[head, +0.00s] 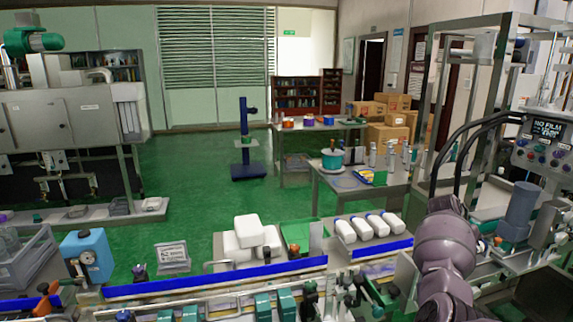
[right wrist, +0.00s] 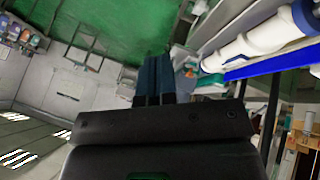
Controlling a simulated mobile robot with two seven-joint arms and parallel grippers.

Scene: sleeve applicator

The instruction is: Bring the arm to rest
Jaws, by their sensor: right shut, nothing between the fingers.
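My right arm (head: 445,250) rises at the lower right of the head view, in front of the machine frame; its gripper cannot be made out there. In the right wrist view my right gripper (right wrist: 157,65) has its two dark fingers together, with nothing between them. The fingers point towards the green floor and touch nothing that I can see. A white bottle-like object with dark blue bands (right wrist: 255,45) lies across the upper right of that view, apart from the fingers. My left arm and gripper are in neither view.
A conveyor with a blue rail (head: 215,279) crosses the front, with several white bottles (head: 366,227) behind it. The sleeve applicator's frame and control panel (head: 545,132) stand close on the right. A blue jug (head: 87,256) is at left. Green floor (head: 190,215) lies open beyond.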

